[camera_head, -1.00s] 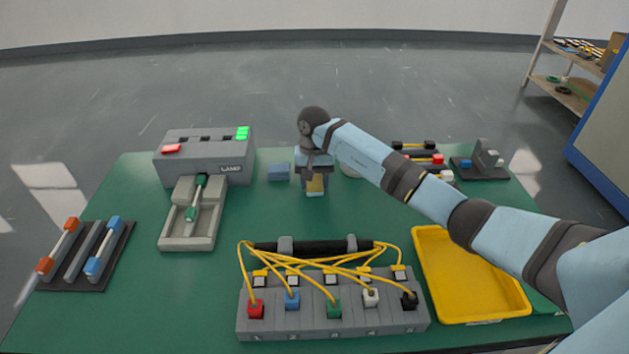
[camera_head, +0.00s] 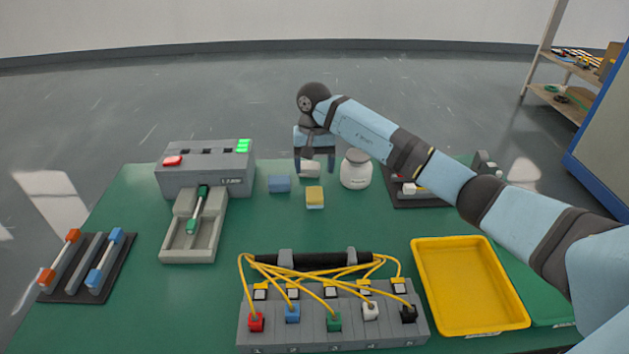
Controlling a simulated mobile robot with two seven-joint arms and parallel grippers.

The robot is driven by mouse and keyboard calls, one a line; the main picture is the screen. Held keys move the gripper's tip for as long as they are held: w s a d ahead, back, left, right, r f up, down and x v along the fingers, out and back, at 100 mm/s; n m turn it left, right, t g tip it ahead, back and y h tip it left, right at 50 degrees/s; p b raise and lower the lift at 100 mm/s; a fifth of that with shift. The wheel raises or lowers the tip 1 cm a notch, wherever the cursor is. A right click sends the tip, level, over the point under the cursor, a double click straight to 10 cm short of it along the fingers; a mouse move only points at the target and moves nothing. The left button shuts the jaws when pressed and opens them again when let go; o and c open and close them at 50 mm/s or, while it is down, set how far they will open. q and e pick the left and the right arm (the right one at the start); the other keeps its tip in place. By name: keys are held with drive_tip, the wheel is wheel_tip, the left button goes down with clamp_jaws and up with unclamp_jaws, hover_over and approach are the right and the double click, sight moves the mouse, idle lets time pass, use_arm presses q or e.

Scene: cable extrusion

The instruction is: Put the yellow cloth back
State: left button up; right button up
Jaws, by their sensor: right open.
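The yellow cloth (camera_head: 315,197) is a small folded block lying on the green table (camera_head: 245,220), near the middle of its far half. A similar blue cloth (camera_head: 279,184) lies to its left. My right gripper (camera_head: 314,172) is open and just beyond the yellow cloth, apart from it. Its fingers point down. A small pale object (camera_head: 310,168) shows between the fingers; I cannot tell whether it is between them or behind them. My left gripper is out of view.
A white jar (camera_head: 355,170) stands right of the gripper. A grey machine (camera_head: 205,178) with green lights stands at left. A cable rack (camera_head: 300,331) fills the front middle, with an empty yellow tray (camera_head: 470,290) at right. The table between cloths and rack is clear.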

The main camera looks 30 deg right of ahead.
drive_tip(key=shift+w+d+r, duration=0.1)
drive_tip(key=shift+w+r, duration=0.1)
drive_tip(key=shift+r, duration=1.5)
